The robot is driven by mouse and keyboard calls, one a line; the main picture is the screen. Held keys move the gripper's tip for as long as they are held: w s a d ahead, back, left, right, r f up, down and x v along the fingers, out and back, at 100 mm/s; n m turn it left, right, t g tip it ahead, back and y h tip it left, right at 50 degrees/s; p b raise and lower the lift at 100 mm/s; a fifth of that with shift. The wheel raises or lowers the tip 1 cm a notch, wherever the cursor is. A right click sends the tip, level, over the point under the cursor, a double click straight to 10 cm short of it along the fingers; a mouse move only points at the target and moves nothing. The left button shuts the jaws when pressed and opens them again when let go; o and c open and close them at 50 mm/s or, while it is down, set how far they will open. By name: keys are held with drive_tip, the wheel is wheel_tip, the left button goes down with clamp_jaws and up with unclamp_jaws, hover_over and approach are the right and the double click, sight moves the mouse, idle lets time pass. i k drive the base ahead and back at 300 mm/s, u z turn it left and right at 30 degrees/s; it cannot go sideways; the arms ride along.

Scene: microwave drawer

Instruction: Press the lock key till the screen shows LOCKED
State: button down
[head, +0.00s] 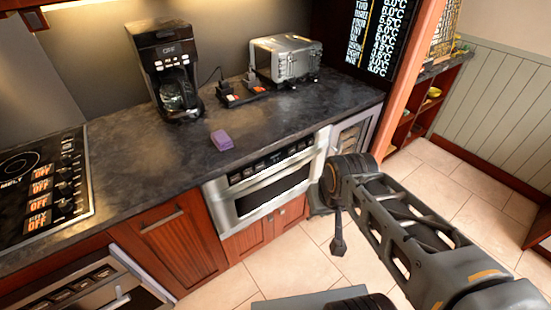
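The microwave drawer (268,197) is built in under the counter, with a silver front and a dark window, and looks closed. Its dark control strip (272,163) runs along the top of the front, with a row of small keys and a small screen. The lock key cannot be picked out, and the screen's text is too small to read. My arm reaches in from the lower right. Its dark end, seemingly my gripper (338,245), hangs over the floor right of the drawer, apart from it. Its fingers are too small to tell open from shut.
The dark counter (140,180) holds a coffee maker (172,75), a toaster (285,60) and a purple block (221,140). A cooktop (45,190) is at left, with an oven (85,290) below. The tiled floor (280,268) before the drawer is mostly clear.

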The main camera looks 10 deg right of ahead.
sight(259, 166)
drive_tip(key=k, duration=0.5)
drive_tip(key=u, duration=2.2)
drive_tip(key=i, duration=1.35)
drive_tip(key=z, duration=2.2)
